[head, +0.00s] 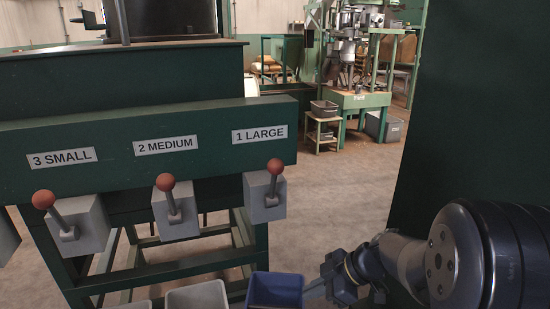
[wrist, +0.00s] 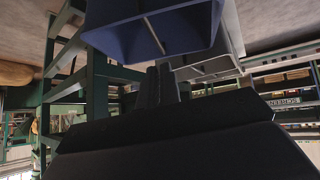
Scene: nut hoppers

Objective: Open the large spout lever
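The large spout lever (head: 272,182) has a round orange-red knob and a grey shaft. It stands up from a light grey spout block (head: 257,199) below the "1 LARGE" label (head: 259,134) in the head view. My gripper (head: 312,287) is low at the right, below and to the right of this lever and apart from it. In the wrist view its dark fingers (wrist: 163,85) are close together, with their tips at the edge of a blue bin (wrist: 160,52). I cannot tell whether they pinch its rim. The lever is not seen in the wrist view.
The blue bin (head: 275,291) is below the large spout, with a pale grey bin (head: 197,296) to its left. The medium lever (head: 170,195) and small lever (head: 54,215) stand further left. A dark green panel (head: 460,110) fills the right side. Floor between is open.

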